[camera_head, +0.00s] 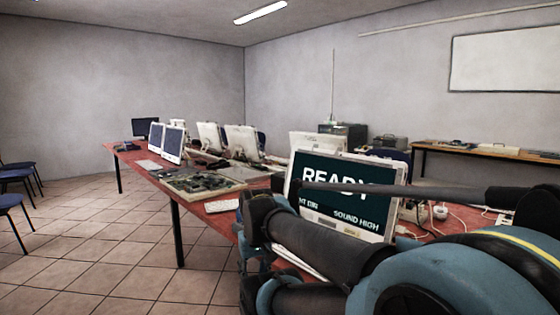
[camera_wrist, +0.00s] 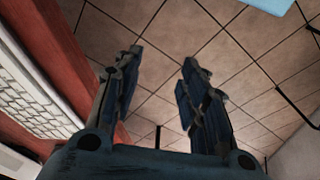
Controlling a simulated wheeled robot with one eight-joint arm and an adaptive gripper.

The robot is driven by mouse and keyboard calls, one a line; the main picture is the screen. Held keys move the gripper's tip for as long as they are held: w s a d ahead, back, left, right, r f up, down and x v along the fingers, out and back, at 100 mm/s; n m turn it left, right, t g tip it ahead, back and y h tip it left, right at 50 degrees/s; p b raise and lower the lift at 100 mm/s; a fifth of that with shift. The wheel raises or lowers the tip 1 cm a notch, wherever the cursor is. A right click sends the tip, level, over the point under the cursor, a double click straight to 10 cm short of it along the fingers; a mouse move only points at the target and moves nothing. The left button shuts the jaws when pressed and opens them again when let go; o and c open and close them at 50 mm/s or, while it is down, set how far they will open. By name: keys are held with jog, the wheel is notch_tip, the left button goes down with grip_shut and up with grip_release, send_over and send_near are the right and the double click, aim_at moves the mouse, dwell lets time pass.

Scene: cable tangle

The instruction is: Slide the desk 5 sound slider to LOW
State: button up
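A white-framed monitor (camera_head: 345,192) on the red table shows "READY" and, at its lower right, "SOUND HIGH". Part of its lower left text is hidden by my arm. I cannot make out a sound slider or a desk number in either view. In the wrist view my gripper (camera_wrist: 160,60) is open, with two dark blue fingers apart and nothing between them. It points at the tiled floor, beside the red table edge (camera_wrist: 52,60). My arm covers much of the head view's lower right.
A white keyboard (camera_wrist: 38,92) lies on the table left of my gripper. The long red table also holds an open circuit board (camera_head: 203,182) and several monitors. Blue chairs (camera_head: 12,201) stand at the far left. The tiled floor (camera_head: 115,245) left of the table is clear.

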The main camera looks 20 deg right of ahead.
jog(key=w+d+r+n+g, duration=0.1)
jog(key=w+d+r, duration=0.1)
jog(key=w+r, duration=0.6)
jog(key=w+d+r, duration=0.3)
jog(key=w+r, duration=0.2)
jog(key=r, duration=0.8)
jog(key=w+d+r+n, duration=0.1)
jog(key=w+d+r, duration=0.45)
jog(key=r, duration=0.25)
jog(key=w+d+r, duration=0.4)
jog(key=w+r, duration=0.2)
jog(key=r, duration=0.3)
notch_tip(320, 180, up, 13)
jog(key=n+g+y, duration=0.2)
send_over(316, 146)
jog(key=w+d, duration=0.2)
jog(key=d, duration=0.3)
jog(key=shift+s+a+f, duration=0.2)
jog(key=shift+a+f, duration=0.4)
jog(key=shift+f, duration=2.3)
jog(key=shift+s+a+f, duration=0.25)
jog(key=shift+a+f, duration=0.4)
jog(key=shift+f, duration=2.25)
jog(key=shift+s+a+f, duration=0.2)
jog(key=shift+a+f, duration=0.4)
jog(key=shift+f, duration=2.3)
jog(key=shift+c, duration=0.3)
grip_shut()
